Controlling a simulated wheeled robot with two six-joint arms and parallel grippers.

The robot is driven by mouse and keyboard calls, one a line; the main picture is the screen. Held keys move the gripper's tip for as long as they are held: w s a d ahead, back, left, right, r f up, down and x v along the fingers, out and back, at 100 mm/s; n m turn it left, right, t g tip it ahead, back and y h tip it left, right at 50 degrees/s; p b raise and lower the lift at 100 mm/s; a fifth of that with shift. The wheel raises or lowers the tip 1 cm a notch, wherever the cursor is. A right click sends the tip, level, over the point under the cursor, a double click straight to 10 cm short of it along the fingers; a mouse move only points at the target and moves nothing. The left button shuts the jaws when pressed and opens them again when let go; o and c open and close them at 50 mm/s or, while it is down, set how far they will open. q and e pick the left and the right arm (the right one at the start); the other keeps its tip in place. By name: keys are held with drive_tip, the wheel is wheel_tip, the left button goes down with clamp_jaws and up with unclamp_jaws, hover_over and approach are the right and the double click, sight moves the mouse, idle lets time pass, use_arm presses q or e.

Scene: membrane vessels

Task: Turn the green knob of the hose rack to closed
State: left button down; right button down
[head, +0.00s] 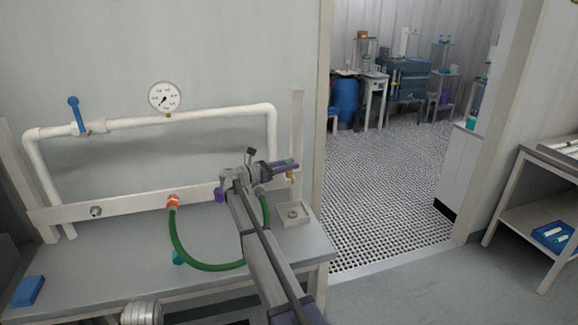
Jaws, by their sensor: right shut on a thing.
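The hose rack is a pale board (130,207) along the wall above a grey bench. A green hose (196,263) hangs in a loop from an orange coupling (173,202) on it and passes behind my right arm. My right gripper (287,165), with purple fingers, is at the rack's right end, just above a brass fitting (290,178). It is shut on what seems to be the green knob; the fingers hide it, so its turn position cannot be read. My left gripper is not in view.
A white pipe with a blue lever (76,115) and a round gauge (164,97) runs above the rack. A small square tray (293,222) is on the bench beneath my right gripper. A blue box (28,290) lies at far left. A doorway opens at right.

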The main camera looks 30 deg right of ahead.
drive_tip(key=shift+w+m+g+y, duration=0.1)
drive_tip(key=shift+m+g+y, duration=0.3)
drive_tip(key=shift+m+g, duration=0.9)
drive_tip(key=shift+m+g+y, duration=0.4)
drive_tip(key=shift+m+g, duration=0.3)
drive_tip(key=shift+g, duration=1.1)
drive_tip(key=c, duration=0.8)
unclamp_jaws()
drive_tip(key=shift+d, duration=0.1)
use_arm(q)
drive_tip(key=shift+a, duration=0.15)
